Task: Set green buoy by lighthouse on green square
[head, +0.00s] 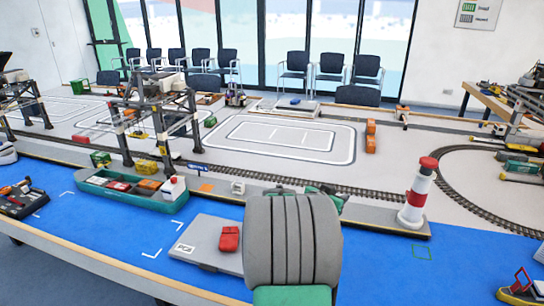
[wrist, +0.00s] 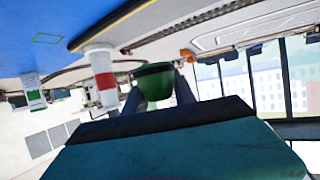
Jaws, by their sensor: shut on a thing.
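The green buoy (wrist: 153,86) is held between the two fingers of my gripper (wrist: 158,92) in the wrist view, which is tilted well over. Only its dark green, bucket-like end shows. The red-and-white lighthouse (head: 418,195) stands upright at the right on the quay edge; it also shows in the wrist view (wrist: 102,75), beside the buoy. In the head view my arm hides most of the gripper and buoy.
A grey case (head: 205,245) with a red block (head: 229,238) lies on the blue surface left of my arm. A green cargo ship (head: 130,190) with containers is farther left. A railway track (head: 350,191) runs behind the quay. Blue surface around the square is clear.

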